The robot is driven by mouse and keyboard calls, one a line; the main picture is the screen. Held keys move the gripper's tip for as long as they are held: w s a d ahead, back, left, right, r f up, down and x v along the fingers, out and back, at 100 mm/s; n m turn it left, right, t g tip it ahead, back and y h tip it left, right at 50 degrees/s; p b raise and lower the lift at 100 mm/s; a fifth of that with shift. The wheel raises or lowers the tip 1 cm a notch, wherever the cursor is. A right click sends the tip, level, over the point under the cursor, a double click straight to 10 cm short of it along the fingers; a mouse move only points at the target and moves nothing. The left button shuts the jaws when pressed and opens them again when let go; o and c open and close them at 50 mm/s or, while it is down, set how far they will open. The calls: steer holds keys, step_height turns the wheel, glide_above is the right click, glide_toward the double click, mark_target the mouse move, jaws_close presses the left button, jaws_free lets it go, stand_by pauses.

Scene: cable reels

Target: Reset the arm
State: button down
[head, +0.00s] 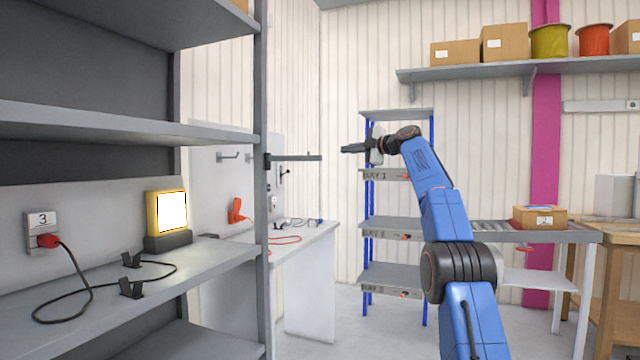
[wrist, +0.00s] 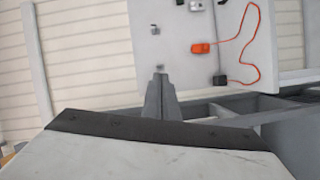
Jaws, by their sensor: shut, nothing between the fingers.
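My blue arm reaches up from the lower right in the head view. My gripper (head: 346,149) points left, raised in front of the blue-framed bay rack (head: 394,223). In the wrist view my gripper (wrist: 160,75) shows its fingers together, with nothing between them. Beyond the fingertips, the wrist view shows the white bench and panel area with an orange item (wrist: 200,47) and its orange cable.
A grey shelf unit (head: 140,262) stands close on the left, with a lit yellow-framed device (head: 167,213) and a red plug (head: 48,241) in a socket marked 3. A roller conveyor (head: 505,228) carries a cardboard box (head: 552,219). A high shelf (head: 480,70) holds boxes and reels.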

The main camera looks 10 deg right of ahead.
steer(key=s+a+f+m+g+h, duration=0.2)
steer(key=s+a+f+m, duration=0.3)
steer(key=s, duration=0.7)
steer(key=s+a+f+m+g+h, duration=0.2)
steer(key=s+a+f+m, duration=0.2)
steer(key=s+f, duration=0.5)
steer(key=s+a+f+m+g+h, duration=0.15)
steer(key=s+a+f+m, duration=0.3)
steer(key=s, duration=0.95)
steer(key=s+d+f+m+g+h, duration=0.1)
steer(key=s+f+m, duration=0.3)
steer(key=s+f, duration=1.3)
steer(key=s+d+f+m+g+h, duration=0.1)
steer(key=s+f+m+g+h, duration=0.2)
steer(key=s+f, duration=1.5)
steer(key=s+m, duration=0.1)
steer(key=s, duration=0.1)
steer(key=shift+s+d, duration=0.2)
steer(key=shift+s, duration=0.1)
